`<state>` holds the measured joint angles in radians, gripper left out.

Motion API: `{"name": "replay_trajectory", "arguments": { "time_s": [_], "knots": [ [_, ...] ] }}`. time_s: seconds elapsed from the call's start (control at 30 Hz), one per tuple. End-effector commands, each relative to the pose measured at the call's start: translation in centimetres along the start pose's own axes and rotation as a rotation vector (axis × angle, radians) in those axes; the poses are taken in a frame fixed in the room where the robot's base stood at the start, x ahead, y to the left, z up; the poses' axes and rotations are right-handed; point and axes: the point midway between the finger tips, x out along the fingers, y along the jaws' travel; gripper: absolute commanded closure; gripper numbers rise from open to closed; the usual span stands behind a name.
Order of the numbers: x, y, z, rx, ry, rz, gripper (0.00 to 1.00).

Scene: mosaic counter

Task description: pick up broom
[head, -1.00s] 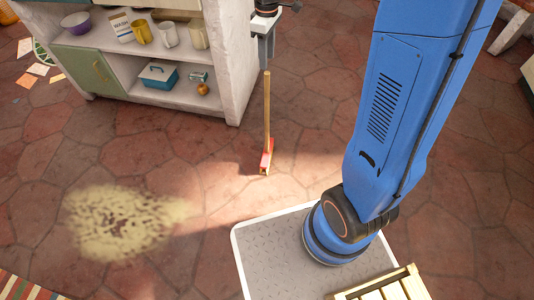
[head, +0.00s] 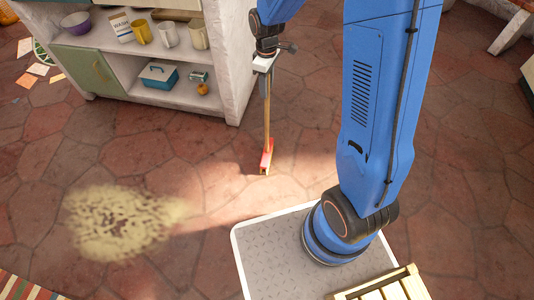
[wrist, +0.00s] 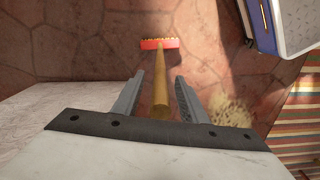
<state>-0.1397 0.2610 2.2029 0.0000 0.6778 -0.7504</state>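The broom (head: 267,125) stands upright on the tiled floor beside the right end of the shelf unit, its red head (head: 267,157) at the bottom. My gripper (head: 264,88) is at the upper part of the handle and points down. In the wrist view the wooden handle (wrist: 161,90) runs between the two grey fingers of my gripper (wrist: 160,100). There is a visible gap on each side, so the fingers are open around the handle. The red head (wrist: 159,44) with its bristles shows at the far end of the handle. The handle's top is hidden in the head view.
The white shelf unit (head: 228,60) stands close to the left of my gripper, holding several cups and a blue box (head: 158,75). A pale spill patch (head: 120,220) lies on the floor at lower left. Floor between is clear.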

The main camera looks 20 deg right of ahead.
Motion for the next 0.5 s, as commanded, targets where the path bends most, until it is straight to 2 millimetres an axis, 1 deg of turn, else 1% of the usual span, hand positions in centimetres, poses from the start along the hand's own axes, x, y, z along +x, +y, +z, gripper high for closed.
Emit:
{"name": "replay_trajectory", "arguments": {
  "time_s": [0.03, 0.1, 0.2, 0.47, 0.5],
  "knots": [
    [0.7, -0.1, 0.1, 0.0, -0.002, -0.002, 0.61],
    [1.5, 0.0, 0.0, 0.0, -0.002, -0.001, 0.61],
    [2.1, -0.1, 0.0, 0.0, -0.001, -0.001, 0.61],
    [2.2, 0.0, 0.0, 0.0, 0.0, 0.0, 0.61],
    [2.2, 0.0, 0.0, 0.0, 0.0, 0.0, 0.71]
  ]
}}
